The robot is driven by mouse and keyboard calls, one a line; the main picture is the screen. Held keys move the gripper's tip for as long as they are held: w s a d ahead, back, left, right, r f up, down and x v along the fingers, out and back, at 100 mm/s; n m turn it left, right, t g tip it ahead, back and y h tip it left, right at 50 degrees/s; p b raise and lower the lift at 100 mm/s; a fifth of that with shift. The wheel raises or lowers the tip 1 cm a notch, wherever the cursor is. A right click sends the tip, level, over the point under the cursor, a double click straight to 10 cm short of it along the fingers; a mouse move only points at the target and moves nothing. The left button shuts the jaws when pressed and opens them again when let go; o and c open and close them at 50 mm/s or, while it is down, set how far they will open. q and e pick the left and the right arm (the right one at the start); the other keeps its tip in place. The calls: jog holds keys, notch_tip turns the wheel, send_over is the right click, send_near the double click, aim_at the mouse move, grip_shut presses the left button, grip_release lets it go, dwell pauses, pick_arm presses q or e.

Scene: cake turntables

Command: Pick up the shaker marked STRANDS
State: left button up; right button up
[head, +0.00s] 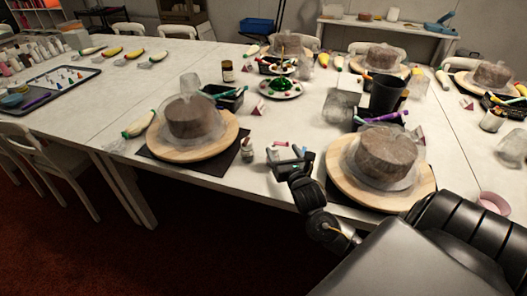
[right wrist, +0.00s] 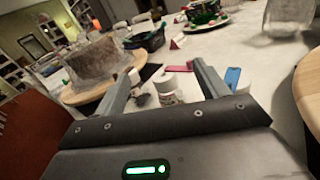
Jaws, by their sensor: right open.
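A small shaker (head: 246,153) with a pale top stands upright on the white table, right of the left cake turntable. In the right wrist view, a white-capped shaker (right wrist: 166,90) with a reddish label shows between my fingers; it looks like the same one, but its lettering is too small to read. My right gripper (head: 289,164) is open, a little right of the shaker and apart from it in the head view. Its two fingers (right wrist: 166,72) frame the shaker in the right wrist view, with nothing gripped. My left gripper is not in view.
A wrapped cake on a wooden turntable (head: 163,154) stands left of the shaker; another turntable (head: 352,190) is at right. A pink item (right wrist: 179,68) and a blue item (right wrist: 232,78) lie near my fingers. A black tray (head: 228,102) and green-topped plate (head: 280,94) are behind.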

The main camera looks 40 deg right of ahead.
jog(key=f, duration=0.3)
jog(key=shift+a+f+b, duration=0.2)
jog(key=shift+a+b, duration=0.1)
notch_tip(320, 180, down, 4)
jog(key=shift+f, duration=0.2)
jog(key=shift+w+d, duration=0.2)
jog(key=shift+w, duration=0.5)
jog(key=x, duration=0.6)
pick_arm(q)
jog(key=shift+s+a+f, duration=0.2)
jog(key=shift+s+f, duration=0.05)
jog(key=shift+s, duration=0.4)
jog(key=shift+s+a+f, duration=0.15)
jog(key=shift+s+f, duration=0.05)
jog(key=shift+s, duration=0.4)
pick_arm(e)
jog(key=shift+c, duration=0.3)
